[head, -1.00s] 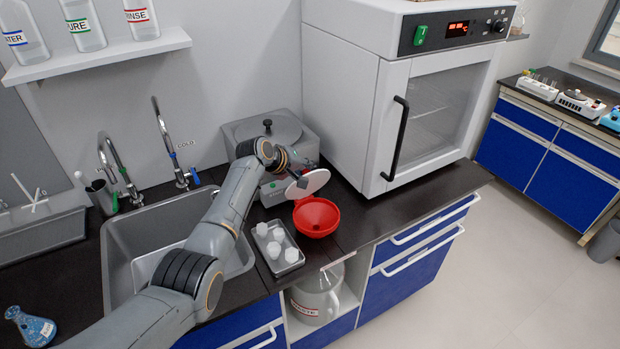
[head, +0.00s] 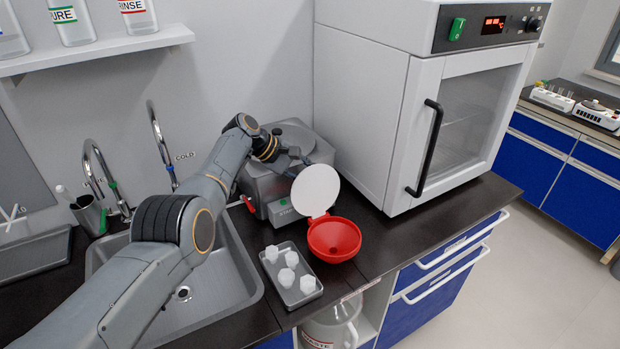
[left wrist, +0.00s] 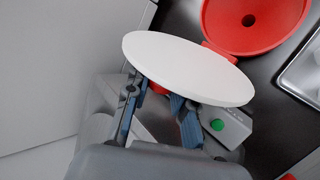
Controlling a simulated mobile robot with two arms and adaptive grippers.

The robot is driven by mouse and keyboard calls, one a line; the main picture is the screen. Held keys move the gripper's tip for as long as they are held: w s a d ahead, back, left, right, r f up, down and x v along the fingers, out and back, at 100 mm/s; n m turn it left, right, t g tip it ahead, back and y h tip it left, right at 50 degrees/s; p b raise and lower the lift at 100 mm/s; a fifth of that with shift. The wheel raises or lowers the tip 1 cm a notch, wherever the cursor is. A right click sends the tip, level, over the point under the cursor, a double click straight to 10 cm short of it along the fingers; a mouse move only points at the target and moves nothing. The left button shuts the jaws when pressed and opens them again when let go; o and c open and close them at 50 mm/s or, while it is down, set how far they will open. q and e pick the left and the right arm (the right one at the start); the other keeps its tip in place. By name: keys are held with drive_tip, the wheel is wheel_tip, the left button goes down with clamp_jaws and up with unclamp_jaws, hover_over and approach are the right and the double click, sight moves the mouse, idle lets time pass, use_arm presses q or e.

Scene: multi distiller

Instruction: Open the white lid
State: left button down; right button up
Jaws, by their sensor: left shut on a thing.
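The white round lid (head: 316,190) stands raised, nearly upright, at the back edge of the red funnel (head: 335,240), whose bowl is uncovered. In the left wrist view the lid (left wrist: 188,68) crosses in front of the fingers, and the funnel (left wrist: 255,20) is beyond it. My left gripper (head: 300,165) is behind the lid, by the grey bath. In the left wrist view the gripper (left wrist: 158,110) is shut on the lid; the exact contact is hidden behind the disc. My right gripper is in neither view.
The grey bath (head: 258,202) stands close behind the lid. A metal tray (head: 304,293) with several white pieces lies left of the funnel. A white oven (head: 375,130) stands to the right, the sink (head: 225,290) to the left.

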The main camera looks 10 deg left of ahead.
use_arm(q)
drive_tip(key=shift+w+a+r, duration=0.2)
drive_tip(key=shift+a+r, duration=0.05)
drive_tip(key=shift+r, duration=0.05)
drive_tip(key=c, duration=1.2)
unclamp_jaws()
drive_tip(key=shift+s+a+f, duration=0.1)
drive_tip(key=shift+s+a, duration=0.05)
drive_tip(key=shift+s, duration=0.05)
drive_tip(key=v, duration=1.2)
